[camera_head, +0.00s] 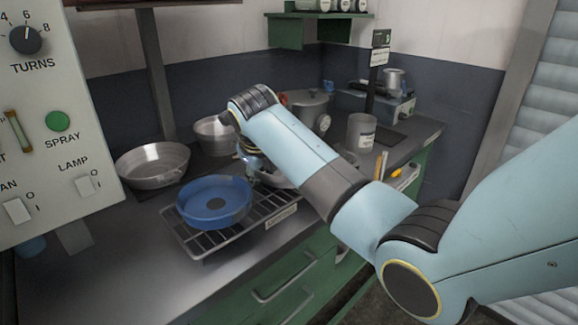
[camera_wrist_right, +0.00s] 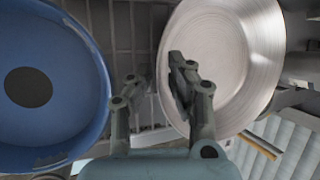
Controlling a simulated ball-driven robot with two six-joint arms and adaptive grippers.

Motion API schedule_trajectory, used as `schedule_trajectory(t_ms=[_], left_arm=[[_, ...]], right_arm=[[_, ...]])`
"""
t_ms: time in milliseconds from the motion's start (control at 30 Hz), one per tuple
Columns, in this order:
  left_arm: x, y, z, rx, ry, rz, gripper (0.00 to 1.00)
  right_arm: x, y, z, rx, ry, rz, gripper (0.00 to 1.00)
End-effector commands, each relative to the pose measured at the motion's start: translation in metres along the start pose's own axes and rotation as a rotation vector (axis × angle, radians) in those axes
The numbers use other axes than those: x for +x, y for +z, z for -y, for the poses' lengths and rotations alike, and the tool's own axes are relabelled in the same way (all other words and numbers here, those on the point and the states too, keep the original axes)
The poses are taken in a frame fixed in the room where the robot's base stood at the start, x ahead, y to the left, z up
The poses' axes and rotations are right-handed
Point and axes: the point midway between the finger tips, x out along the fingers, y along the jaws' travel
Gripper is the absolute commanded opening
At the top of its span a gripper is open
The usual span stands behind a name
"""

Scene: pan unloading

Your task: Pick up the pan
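A steel pan (camera_wrist_right: 235,60) fills the upper right of the right wrist view. In the head view it appears as a pale rim (camera_head: 284,181), largely hidden behind my right arm. A blue pan (camera_head: 213,203) with a dark round centre rests on a wire rack; it also shows at the left of the wrist view (camera_wrist_right: 62,100). My right gripper (camera_wrist_right: 160,82) is open, its fingers apart at the steel pan's left rim. The rim appears between them; contact cannot be told. In the head view the gripper (camera_head: 250,170) is small and partly covered. My left gripper is out of view.
The wire rack (camera_head: 186,239) lies on the dark counter (camera_head: 90,275). Two metal bowls, a wide one (camera_head: 152,165) and a deeper one (camera_head: 214,134), stand behind. A control panel (camera_head: 60,100) blocks the left. A clear jar (camera_head: 360,133) stands at right.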

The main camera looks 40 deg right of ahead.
Motion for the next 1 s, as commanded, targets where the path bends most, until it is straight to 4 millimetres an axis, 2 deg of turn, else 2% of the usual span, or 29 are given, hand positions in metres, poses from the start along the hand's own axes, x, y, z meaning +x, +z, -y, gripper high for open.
schedule_trajectory(t_ms=[200,333,1000], left_arm=[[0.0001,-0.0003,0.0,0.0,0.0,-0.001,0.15],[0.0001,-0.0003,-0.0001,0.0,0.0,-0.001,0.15],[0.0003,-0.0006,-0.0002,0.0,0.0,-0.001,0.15]], right_arm=[[0.0006,0.0003,0.0001,0.0,0.0,0.001,0.16],[0.0005,0.0003,0.0001,0.0,0.0,0.001,0.0],[-0.0012,0.0015,0.0009,-0.001,-0.001,0.002,0.0]])
